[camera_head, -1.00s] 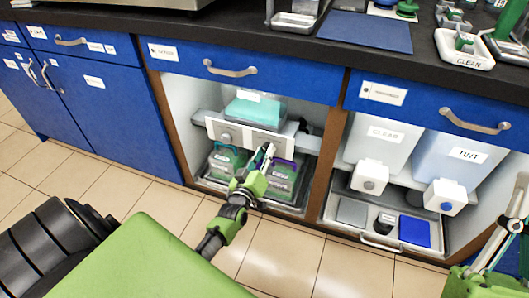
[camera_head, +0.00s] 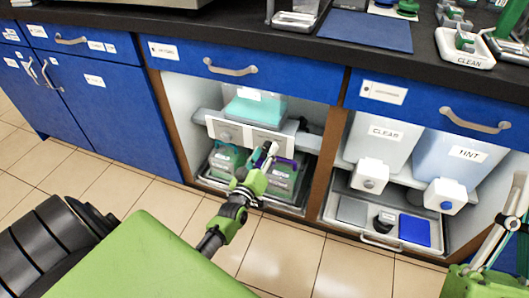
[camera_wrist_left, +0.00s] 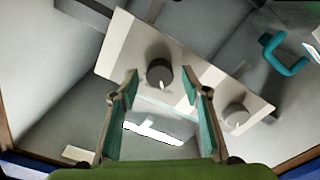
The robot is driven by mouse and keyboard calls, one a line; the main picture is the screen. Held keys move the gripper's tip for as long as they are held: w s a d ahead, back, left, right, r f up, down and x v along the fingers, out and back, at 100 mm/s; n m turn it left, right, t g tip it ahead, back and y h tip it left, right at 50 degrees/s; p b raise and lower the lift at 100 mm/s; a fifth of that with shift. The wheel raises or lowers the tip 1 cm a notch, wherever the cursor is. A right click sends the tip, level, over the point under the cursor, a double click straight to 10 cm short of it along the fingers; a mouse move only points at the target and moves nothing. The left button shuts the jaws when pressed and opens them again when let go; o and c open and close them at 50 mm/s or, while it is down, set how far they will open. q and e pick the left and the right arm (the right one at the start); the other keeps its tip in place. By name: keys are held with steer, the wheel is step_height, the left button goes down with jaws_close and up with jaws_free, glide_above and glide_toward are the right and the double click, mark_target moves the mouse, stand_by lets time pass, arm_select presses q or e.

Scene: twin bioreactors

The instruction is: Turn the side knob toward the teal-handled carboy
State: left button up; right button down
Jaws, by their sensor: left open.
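A pale control panel (camera_head: 245,137) stands in the left open cabinet bay. In the left wrist view, a dark grey knob (camera_wrist_left: 159,73) with a white mark sits on this panel (camera_wrist_left: 120,58), and a lighter knob (camera_wrist_left: 235,115) sits to its right. My left gripper (camera_head: 269,150) is in front of the panel's right part. In the wrist view its fingers (camera_wrist_left: 160,86) are open, one on each side of the dark knob; contact cannot be told. The teal-handled carboy (camera_head: 224,160) stands below left; its teal handle (camera_wrist_left: 288,62) shows upper right in the wrist view. The purple-handled carboy (camera_head: 283,178) is partly hidden.
A teal-topped container (camera_head: 255,108) is behind the panel. The brown divider (camera_head: 325,160) borders the bay on the right. Beyond it are CLEAR (camera_head: 383,140) and HNT (camera_head: 462,155) tanks over a tray (camera_head: 381,242).

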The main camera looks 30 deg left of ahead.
arm_select(q)
steer(key=v, duration=1.2)
